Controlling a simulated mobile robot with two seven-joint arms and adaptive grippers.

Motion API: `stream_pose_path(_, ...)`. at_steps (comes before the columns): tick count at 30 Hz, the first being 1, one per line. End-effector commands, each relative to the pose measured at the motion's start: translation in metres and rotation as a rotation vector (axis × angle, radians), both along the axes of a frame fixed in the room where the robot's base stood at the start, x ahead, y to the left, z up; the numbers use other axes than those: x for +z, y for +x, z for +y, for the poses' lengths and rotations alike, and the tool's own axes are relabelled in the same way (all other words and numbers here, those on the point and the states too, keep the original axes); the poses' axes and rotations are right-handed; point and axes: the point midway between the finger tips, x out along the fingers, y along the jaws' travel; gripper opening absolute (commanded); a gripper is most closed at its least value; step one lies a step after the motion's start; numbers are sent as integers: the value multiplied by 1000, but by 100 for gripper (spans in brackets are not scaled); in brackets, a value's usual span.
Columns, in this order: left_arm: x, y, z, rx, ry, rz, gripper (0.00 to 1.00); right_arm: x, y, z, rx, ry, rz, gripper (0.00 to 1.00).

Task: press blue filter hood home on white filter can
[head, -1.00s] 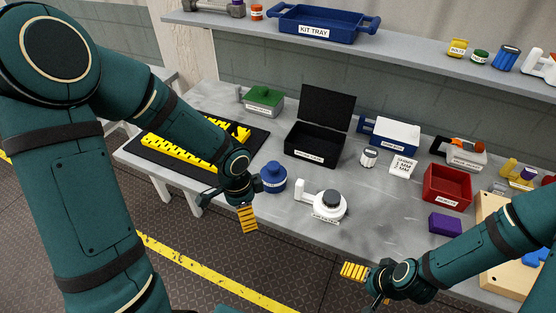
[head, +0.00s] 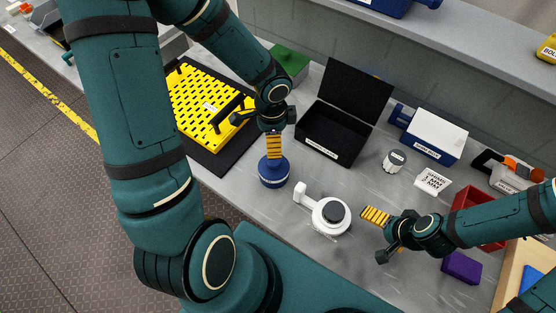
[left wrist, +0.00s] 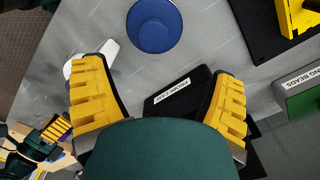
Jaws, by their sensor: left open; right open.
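The blue filter hood (head: 273,172), a round blue piece with a narrower top, stands upright on the grey bench in the head view. It also shows at the top of the left wrist view (left wrist: 154,26). The white filter can (head: 318,219), with a dark round top and a white side arm, stands to its right, apart from it. In the left wrist view a finger partly hides the can (left wrist: 88,62). My left gripper (head: 274,148) is open and empty, just above the hood; any contact is unclear. My right gripper (head: 380,234) is open and empty, right of the can.
A black open-lidded box (head: 333,138) stands behind the can. A yellow perforated tray (head: 207,108) lies on a black mat at left. A grey-topped jar (head: 395,161), red bin (head: 479,213) and purple block (head: 461,267) are at right. Bench between hood and can is clear.

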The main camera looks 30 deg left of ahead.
Motion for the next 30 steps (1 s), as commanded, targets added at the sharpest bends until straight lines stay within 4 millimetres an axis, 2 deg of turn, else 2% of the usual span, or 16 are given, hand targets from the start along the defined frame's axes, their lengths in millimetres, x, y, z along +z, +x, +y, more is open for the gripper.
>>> stream_pose_path(3, -25, -1, -1, -4, -1, 7, 85, -1, 0, 0, 0, 0, 0, 100)
stream_pose_path(9, -59, -1, -1, -2, -1, 3, 85, -9, 0, 0, -1, 0, -1, 100)
stream_pose_path(17, -74, -2, -2, -2, -1, 3, 85, -13, 0, 0, -3, -1, -1, 100)
stream_pose_path(24, -109, -7, -7, -2, -2, 2, 85, -27, 0, 0, -5, -2, -1, 100)
stream_pose_path(30, -120, -6, -6, 0, -1, 2, 85, -31, 0, 0, -5, -3, -1, 100)
